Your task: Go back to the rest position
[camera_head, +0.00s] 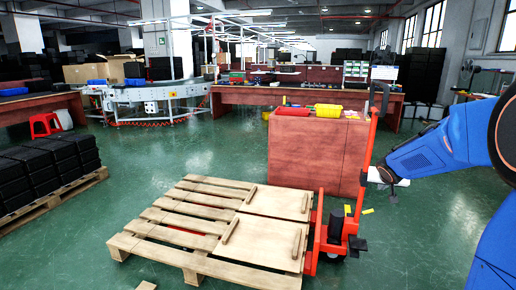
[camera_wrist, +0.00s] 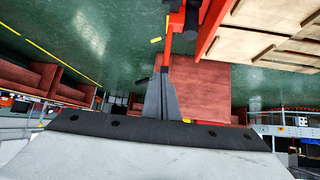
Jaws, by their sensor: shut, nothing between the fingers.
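My blue arm reaches in from the right edge of the head view. My gripper (camera_head: 386,186) is at its end, small and dark below a white wrist part, in front of the red upright of a pallet jack. In the wrist view my gripper (camera_wrist: 160,95) shows two grey fingers pressed together with nothing between them. I cannot tell how far the gripper is from the jack.
A red pallet jack (camera_head: 336,238) stands at a wooden pallet (camera_head: 190,215). Behind it is a red cabinet (camera_head: 310,155) with a red tray (camera_head: 293,111) and a yellow tray (camera_head: 328,110). A curved conveyor (camera_head: 150,92) is at the back left. Green floor (camera_head: 440,225) is clear on the right.

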